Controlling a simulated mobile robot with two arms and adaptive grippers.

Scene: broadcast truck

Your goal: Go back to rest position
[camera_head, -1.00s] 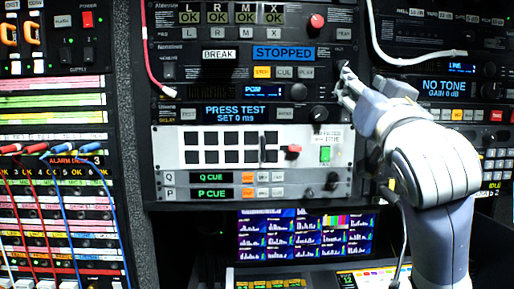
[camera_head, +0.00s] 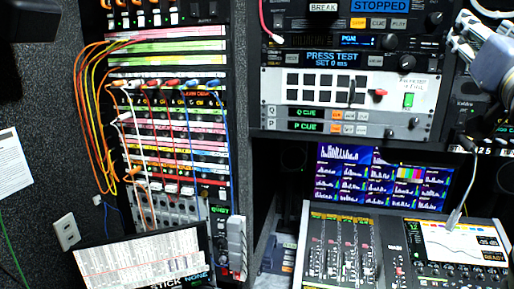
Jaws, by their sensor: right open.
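My right gripper (camera_head: 462,36) is at the upper right edge of the head view, in front of the right side of the equipment rack. It is open, and nothing shows between its fingers. Its wrist and arm run out of the picture at the right. The rack panel reading PRESS TEST (camera_head: 333,58) is left of the right gripper, and the panel with black square keys (camera_head: 320,88) is below that.
A mixing console (camera_head: 340,248) with a small screen juts out at the lower right, under a monitor (camera_head: 380,180). A gooseneck stalk (camera_head: 461,195) stands over it. Patch cables (camera_head: 92,110) loop out at the left. A tilted label panel (camera_head: 145,262) is at the lower left.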

